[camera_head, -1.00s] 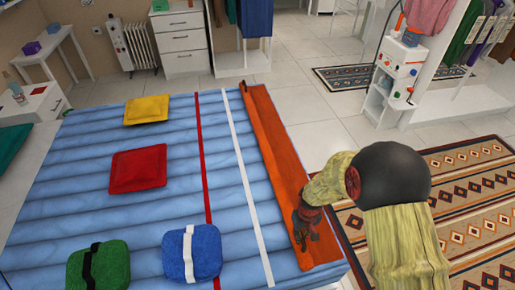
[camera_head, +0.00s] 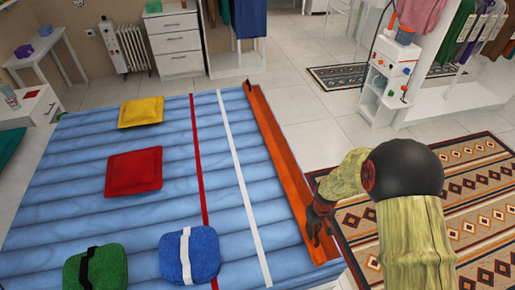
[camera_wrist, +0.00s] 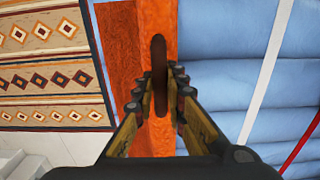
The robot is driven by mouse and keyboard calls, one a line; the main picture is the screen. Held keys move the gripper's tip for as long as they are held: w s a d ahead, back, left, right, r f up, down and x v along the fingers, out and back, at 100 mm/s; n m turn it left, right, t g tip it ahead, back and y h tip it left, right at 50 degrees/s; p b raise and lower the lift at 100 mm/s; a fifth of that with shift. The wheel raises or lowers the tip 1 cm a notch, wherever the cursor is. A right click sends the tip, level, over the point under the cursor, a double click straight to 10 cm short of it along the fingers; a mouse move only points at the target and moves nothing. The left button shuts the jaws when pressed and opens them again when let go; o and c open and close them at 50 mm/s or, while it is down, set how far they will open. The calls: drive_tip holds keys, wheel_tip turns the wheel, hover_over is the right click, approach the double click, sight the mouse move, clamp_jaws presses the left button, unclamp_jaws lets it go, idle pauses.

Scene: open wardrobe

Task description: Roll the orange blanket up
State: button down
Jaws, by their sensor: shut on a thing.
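The orange blanket (camera_head: 281,160) lies as a long narrow strip along the right edge of the blue mattress. In the wrist view a brighter orange band (camera_wrist: 157,20) runs beside a darker orange part (camera_wrist: 118,50) on its left.
The blue mattress (camera_head: 120,200) has a red and a white stripe. Yellow (camera_head: 141,111) and red (camera_head: 134,171) cushions and green (camera_head: 97,267) and blue (camera_head: 189,255) bundles lie left of the stripes. A patterned rug (camera_head: 470,215) covers the floor at right.

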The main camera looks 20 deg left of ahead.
drive_tip(key=shift+w+d, duration=0.55)
drive_tip(key=shift+d, duration=0.3)
drive_tip(key=shift+w+d, duration=0.5)
drive_tip(key=shift+d, duration=0.35)
drive_tip(key=c, duration=1.5)
unclamp_jaws()
drive_tip(key=shift+c, duration=0.2)
drive_tip(key=shift+r, duration=0.1)
wheel_tip(320, 180, up, 8)
drive_tip(key=p, duration=0.5)
drive_tip(key=shift+p, duration=0.4)
